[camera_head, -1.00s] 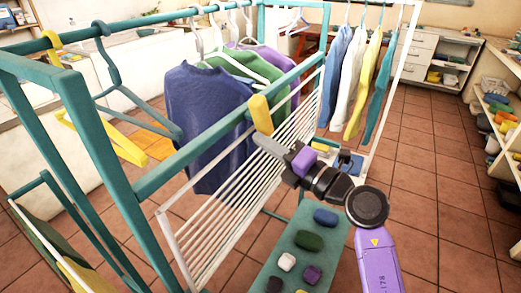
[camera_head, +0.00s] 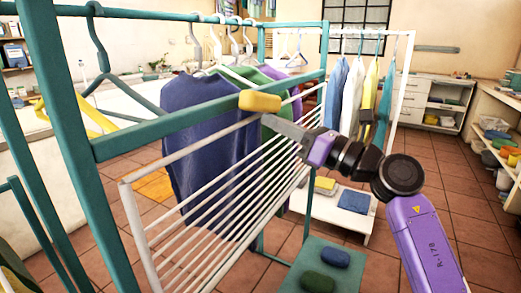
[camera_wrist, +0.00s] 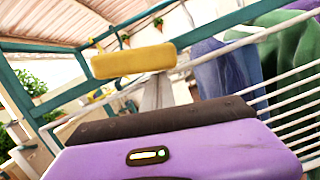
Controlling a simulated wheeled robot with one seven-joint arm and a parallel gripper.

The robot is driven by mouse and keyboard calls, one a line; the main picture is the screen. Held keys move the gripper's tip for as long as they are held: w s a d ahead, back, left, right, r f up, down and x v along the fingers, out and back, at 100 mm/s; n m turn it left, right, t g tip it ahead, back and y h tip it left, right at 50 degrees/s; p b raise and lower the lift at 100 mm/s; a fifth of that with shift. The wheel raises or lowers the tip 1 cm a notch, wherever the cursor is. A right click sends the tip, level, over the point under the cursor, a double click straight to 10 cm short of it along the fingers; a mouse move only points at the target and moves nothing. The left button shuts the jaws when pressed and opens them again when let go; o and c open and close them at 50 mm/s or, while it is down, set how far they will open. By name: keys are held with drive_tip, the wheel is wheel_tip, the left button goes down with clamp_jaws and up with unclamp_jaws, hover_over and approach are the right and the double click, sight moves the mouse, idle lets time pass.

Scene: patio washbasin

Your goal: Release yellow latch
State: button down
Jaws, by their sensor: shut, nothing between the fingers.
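The yellow latch (camera_head: 260,102) is a small block on the teal frame's upper bar (camera_head: 190,121), above the white slatted rack (camera_head: 200,205). It lies roughly level, lengthwise near the bar. My gripper (camera_head: 277,121) is shut and empty, with its grey fingertips just under the latch's right part. In the wrist view the latch (camera_wrist: 133,61) spans the upper middle, and the finger tips (camera_wrist: 158,92) reach its lower edge. They look in contact or very close; I cannot tell which. The white rack hangs below the bar, its slats tilted.
Blue and green garments (camera_head: 205,130) hang behind the rack. A teal stool with dark stones (camera_head: 335,258) stands below my arm. A white low shelf (camera_head: 325,212) and a clothes rail with several garments stand behind. Tiled floor at right is open.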

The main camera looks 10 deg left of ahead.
drive_tip(key=shift+w+d+r+n+g+b, duration=0.15)
drive_tip(key=shift+w+r+n+g+b, duration=0.2)
drive_tip(key=shift+n+b, duration=0.5)
drive_tip(key=shift+w, duration=0.15)
wheel_tip(320, 180, down, 5)
drive_tip(key=b, duration=0.4)
drive_tip(key=p+v, duration=0.2)
drive_tip(key=v, duration=0.8)
drive_tip(key=shift+r, duration=0.45)
